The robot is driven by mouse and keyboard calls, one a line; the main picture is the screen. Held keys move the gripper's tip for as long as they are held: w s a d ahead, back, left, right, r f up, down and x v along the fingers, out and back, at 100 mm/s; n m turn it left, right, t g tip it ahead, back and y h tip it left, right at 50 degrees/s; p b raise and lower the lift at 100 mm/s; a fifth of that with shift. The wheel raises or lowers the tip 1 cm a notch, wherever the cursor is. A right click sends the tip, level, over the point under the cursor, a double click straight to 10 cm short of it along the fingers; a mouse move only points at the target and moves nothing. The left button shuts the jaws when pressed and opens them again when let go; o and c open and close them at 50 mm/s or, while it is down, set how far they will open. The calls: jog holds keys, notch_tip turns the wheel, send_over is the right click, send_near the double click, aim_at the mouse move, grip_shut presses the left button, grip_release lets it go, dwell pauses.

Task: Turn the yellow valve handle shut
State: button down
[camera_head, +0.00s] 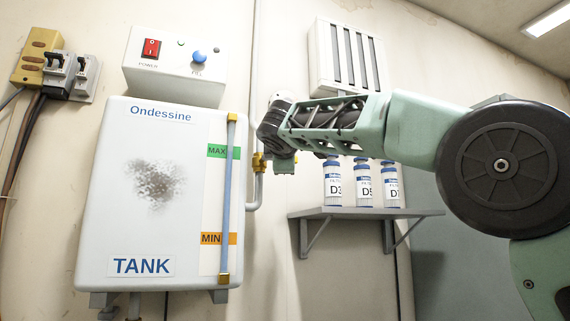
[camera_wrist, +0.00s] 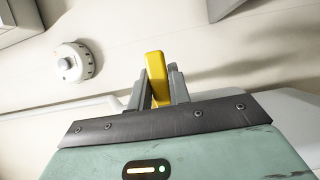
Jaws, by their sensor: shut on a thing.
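The yellow valve handle (camera_wrist: 155,68) shows in the wrist view as an upright bar, leaning slightly. My gripper (camera_wrist: 159,85) has its two grey fingers on either side of the handle and is shut on it. In the head view a brass valve body (camera_head: 258,162) sits on the pipe just right of the tank. The end of my arm is beside the valve there and hides most of the handle and my fingers.
The white tank (camera_head: 100,190) with its sight tube (camera_head: 226,190) hangs left of the valve. A shelf (camera_head: 350,213) with labelled filter bottles (camera_head: 333,185) is to the right. A control box (camera_head: 165,75) is above the tank. The wrist view shows a round dial (camera_wrist: 76,62) at left.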

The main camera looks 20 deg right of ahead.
dwell(0.4)
jog(key=c, duration=1.3)
grip_release()
jog(key=shift+s+a, duration=0.1)
jog(key=b+v, duration=0.6)
jog(key=v, duration=1.1)
jog(key=shift+b, duration=0.35)
jog(key=shift+s, duration=0.1)
